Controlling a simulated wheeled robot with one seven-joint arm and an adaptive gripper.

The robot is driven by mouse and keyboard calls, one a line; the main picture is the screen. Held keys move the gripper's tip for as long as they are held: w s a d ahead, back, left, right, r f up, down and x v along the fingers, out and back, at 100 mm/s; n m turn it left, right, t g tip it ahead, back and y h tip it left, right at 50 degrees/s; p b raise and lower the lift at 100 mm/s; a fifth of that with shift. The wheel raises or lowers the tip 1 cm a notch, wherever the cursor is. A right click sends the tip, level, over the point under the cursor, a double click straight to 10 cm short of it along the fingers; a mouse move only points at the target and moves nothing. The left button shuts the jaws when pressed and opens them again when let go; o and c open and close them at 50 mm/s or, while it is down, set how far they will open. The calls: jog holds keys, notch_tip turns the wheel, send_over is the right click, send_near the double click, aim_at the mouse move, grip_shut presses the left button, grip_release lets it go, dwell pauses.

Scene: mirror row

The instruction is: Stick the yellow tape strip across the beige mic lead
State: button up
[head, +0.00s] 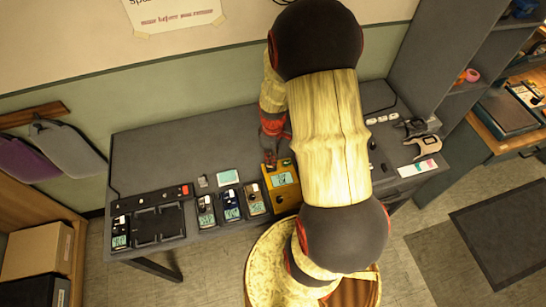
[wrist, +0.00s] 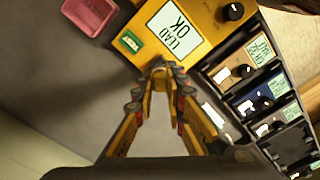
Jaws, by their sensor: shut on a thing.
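My gripper (wrist: 160,76) is shut on a small yellow piece, which looks like the yellow tape strip; the fingers hide most of it. It is above the grey desk, beside the lower edge of a yellow tester (wrist: 185,30) whose screen reads "LEAD OK". In the head view my gripper (head: 270,152) is at the tester's (head: 281,180) far side, partly behind my arm. A pack with a beige face (head: 253,197) stands left of the tester; it also shows in the wrist view (wrist: 232,75). I cannot make out the beige lead.
More packs stand in a row, including a blue one (head: 231,204), beside a black tray (head: 157,225). A pink block (wrist: 90,14) lies near the tester. A white card (head: 417,168) with coloured pieces lies at right. The desk (head: 150,150) behind the row is mostly clear.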

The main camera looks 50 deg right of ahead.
jog(key=o, duration=0.8)
notch_tip(320, 180, up, 12)
dwell(0.3)
